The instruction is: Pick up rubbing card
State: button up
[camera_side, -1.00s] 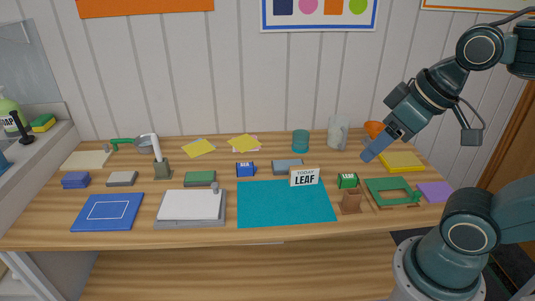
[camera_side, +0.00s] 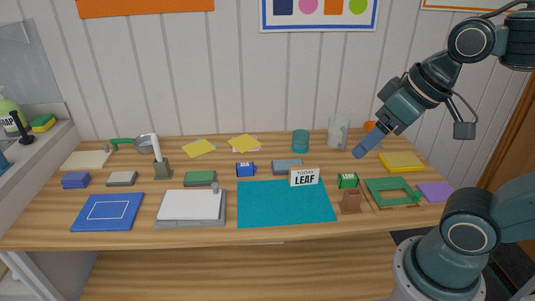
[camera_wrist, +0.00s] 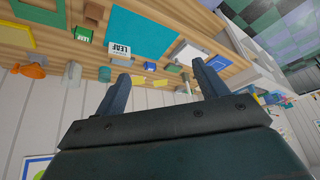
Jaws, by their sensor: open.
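My gripper (camera_side: 364,150) hangs above the back right of the desk, its fingers pointing down and left, apart from everything. In the wrist view its two fingers (camera_wrist: 160,72) are spread with nothing between them. I cannot tell for certain which thing is the rubbing card. Flat candidates are a cream sheet (camera_side: 87,160) at the back left, a purple pad (camera_side: 434,191) at the right and a yellow pad (camera_side: 402,162) near my gripper. A white "TODAY LEAF" sign (camera_side: 304,177) stands at the back of a teal mat (camera_side: 284,207). A green "LEAF" box (camera_side: 347,181) is right of it.
A green frame (camera_side: 383,190), brown holder (camera_side: 351,201), teal cup (camera_side: 300,141) and clear jug (camera_side: 338,132) stand at the right and back. A blue "SEA" box (camera_side: 245,169), grey-white tray (camera_side: 191,206) and blue board (camera_side: 108,211) lie further left. The teal mat's front is clear.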

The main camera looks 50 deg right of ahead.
jog(key=w+a+r+m+g+y, duration=0.1)
jog(key=w+r+m, duration=0.1)
jog(key=w, duration=0.4)
jog(key=w+a+r+m, duration=0.1)
jog(key=w+m, duration=0.2)
jog(key=w, duration=0.3)
jog(key=m+g+y, duration=0.3)
jog(key=m+g, duration=0.1)
jog(key=m, duration=1.1)
send_over(217, 184)
jog(key=s+d, duration=0.1)
jog(key=d, duration=0.4)
notch_tip(217, 184, down, 23)
jog(key=shift+a, duration=0.2)
jog(key=x, duration=0.8)
jog(key=shift+w+a+f, duration=0.1)
jog(key=shift+a, duration=0.1)
jog(key=shift+f, duration=0.1)
